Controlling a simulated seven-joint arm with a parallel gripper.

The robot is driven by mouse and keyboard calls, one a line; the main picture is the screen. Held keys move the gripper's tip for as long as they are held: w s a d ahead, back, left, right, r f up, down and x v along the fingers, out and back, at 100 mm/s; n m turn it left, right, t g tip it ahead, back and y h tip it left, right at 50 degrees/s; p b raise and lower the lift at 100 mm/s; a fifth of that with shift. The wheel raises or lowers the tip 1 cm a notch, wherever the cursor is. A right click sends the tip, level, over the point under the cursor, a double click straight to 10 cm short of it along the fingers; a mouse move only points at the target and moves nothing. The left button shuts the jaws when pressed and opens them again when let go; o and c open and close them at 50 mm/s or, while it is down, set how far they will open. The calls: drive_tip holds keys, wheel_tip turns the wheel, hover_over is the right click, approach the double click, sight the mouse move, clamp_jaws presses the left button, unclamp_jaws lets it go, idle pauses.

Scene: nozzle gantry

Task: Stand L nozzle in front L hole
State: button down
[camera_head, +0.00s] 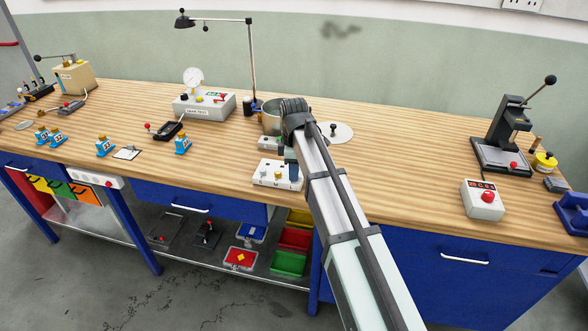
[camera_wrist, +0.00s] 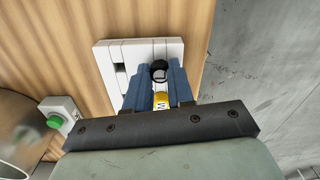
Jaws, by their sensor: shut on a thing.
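In the wrist view my gripper (camera_wrist: 160,88) has its blue fingers closed around a small nozzle (camera_wrist: 161,101). The nozzle has a yellow band with a letter that looks like M, and a dark round end. Behind it lies a white block (camera_wrist: 108,57) with grooves and one dark square hole (camera_wrist: 120,68). I cannot tell whether the nozzle touches the block. In the head view my gripper (camera_head: 293,170) is over the right part of the white block (camera_head: 264,184), which carries small dark and yellow pieces. The held nozzle is hidden there, and no L mark is readable.
A box with a green button (camera_wrist: 54,121) stands near a round metal pot (camera_wrist: 22,130). In the head view, a gauge box (camera_head: 204,106) and a lamp (camera_head: 250,60) stand behind. A lever press (camera_head: 502,150) is far right. The bench's front edge is close to the block.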

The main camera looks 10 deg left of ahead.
drive_tip(key=shift+f, duration=0.1)
drive_tip(key=c, duration=0.9)
unclamp_jaws()
drive_tip(key=shift+r, duration=3.5)
drive_tip(key=shift+s+f, duration=0.1)
